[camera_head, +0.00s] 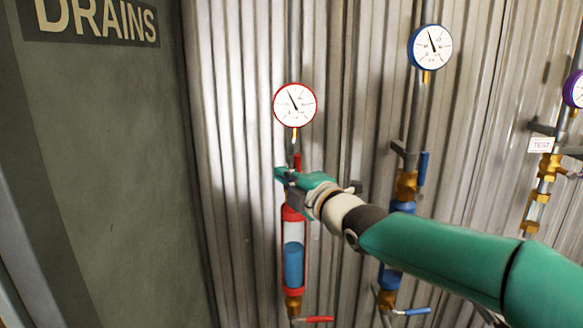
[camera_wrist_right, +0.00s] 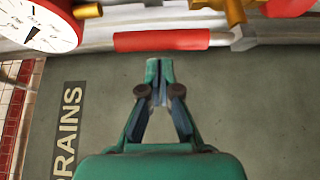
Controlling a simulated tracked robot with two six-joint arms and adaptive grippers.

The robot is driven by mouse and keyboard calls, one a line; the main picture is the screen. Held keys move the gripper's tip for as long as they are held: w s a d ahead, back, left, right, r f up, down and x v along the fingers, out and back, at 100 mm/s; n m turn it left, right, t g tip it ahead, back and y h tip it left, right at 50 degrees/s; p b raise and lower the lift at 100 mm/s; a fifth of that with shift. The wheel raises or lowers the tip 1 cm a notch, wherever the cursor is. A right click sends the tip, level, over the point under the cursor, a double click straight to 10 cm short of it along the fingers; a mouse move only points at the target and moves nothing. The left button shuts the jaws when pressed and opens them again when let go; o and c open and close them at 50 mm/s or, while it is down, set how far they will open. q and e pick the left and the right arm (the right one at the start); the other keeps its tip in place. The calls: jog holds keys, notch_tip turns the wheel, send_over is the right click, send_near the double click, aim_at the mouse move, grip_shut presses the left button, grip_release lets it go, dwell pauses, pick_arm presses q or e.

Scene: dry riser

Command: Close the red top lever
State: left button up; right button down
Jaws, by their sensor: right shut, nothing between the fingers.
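The red top lever (camera_head: 297,161) shows in the head view as a short upright red piece below the red-rimmed gauge (camera_head: 295,104), along its pipe. My right gripper (camera_head: 281,174) hides its lower part. In the right wrist view the lever (camera_wrist_right: 165,41) is a red bar lying across the top, roughly parallel to the pale pipe. My right gripper (camera_wrist_right: 160,70) is shut and empty, its fingertips just below the lever in that picture. Whether they touch it, I cannot tell. My left gripper is not in view.
A red lower lever (camera_head: 320,319) sticks out at the bottom of the same pipe, below the sight glass (camera_head: 293,262). A blue-gauge pipe with a blue upright lever (camera_head: 423,168) stands to the right. A grey DRAINS panel (camera_head: 100,130) is at left.

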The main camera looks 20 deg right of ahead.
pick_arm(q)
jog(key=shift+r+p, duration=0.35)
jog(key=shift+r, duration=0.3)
pick_arm(e)
jog(key=shift+d+f, duration=0.1)
jog(key=shift+d, duration=0.65)
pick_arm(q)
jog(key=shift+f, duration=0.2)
